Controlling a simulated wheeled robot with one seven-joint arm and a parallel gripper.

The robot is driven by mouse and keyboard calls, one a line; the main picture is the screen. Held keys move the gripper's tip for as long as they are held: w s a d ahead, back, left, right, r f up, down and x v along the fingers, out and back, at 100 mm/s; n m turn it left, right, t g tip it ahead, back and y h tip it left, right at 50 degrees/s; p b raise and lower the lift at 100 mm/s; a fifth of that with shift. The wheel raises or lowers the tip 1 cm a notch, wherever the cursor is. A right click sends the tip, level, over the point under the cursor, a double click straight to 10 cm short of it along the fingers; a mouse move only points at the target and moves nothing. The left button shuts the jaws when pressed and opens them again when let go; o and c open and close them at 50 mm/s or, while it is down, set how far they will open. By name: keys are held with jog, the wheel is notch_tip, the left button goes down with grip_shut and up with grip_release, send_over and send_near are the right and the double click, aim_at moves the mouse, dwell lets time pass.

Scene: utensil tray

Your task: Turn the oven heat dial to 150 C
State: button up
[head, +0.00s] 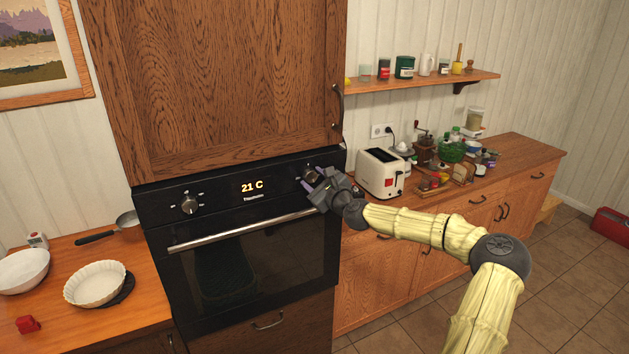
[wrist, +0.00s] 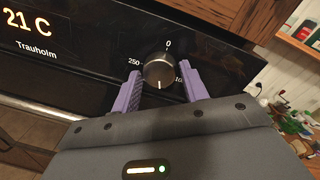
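The oven heat dial (wrist: 159,71) is a round dark knob with a bright metallic rim on the black oven panel. In the wrist view "0" is printed above it, "250" at its left, and a partly hidden "10…" at its right. A light mark on the knob points down, away from the 0. My gripper (wrist: 160,76) has one purple finger on each side of the dial, close against its rim, with no clear gap. In the head view my gripper (head: 315,184) covers part of the dial (head: 310,172). The lower scale numbers are hidden behind it.
The oven display (head: 252,187) reads 21 C. A second knob (head: 189,204) is at the left of the panel. The oven handle (head: 242,231) runs below my gripper. A toaster (head: 380,173) stands on the right counter, close to my wrist.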

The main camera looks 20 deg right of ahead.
jog(key=shift+o, duration=1.1)
jog(key=shift+s, duration=0.1)
jog(key=s+d+b, duration=0.1)
jog(key=s+b, duration=0.4)
jog(key=s, duration=1.2)
jog(key=shift+d+r+b, duration=0.2)
jog(key=shift+d+b, duration=0.1)
jog(key=shift+d, duration=0.05)
